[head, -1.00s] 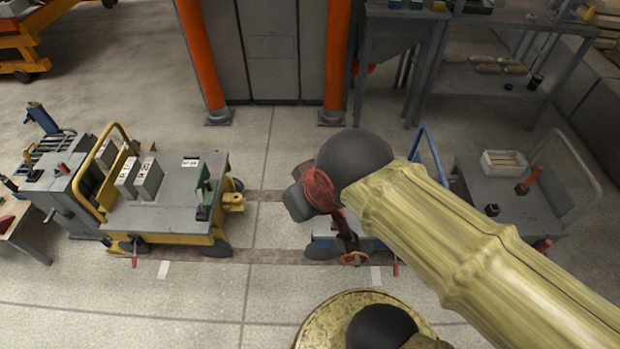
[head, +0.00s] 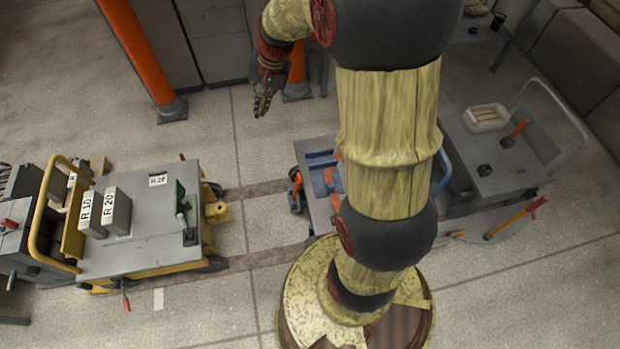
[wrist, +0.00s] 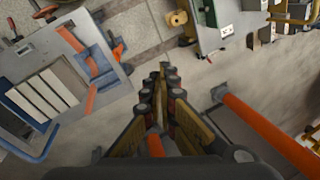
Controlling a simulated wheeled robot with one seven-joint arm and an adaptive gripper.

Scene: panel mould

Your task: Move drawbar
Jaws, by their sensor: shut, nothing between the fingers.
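My gripper (head: 262,106) is shut and empty, held in the air above the floor near an orange post. In the wrist view its fingers (wrist: 168,75) are together. A blue-grey cart (head: 312,150) stands partly behind my arm. It carries an orange bar (head: 333,180), which also shows in the wrist view (wrist: 72,40); I cannot tell if this is the drawbar. An orange fitting (head: 296,188) sits at the cart's left end. Across a gap, the yellow cart (head: 150,215) has a yellow coupling block (head: 217,211) facing it. My gripper touches none of these.
Orange posts (head: 140,50) stand before a grey cabinet. A grey cart (head: 485,150) at right holds a white tray (head: 487,117). A red-and-yellow bar (head: 515,218) lies near it. Floor between the two coupled-side carts is clear.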

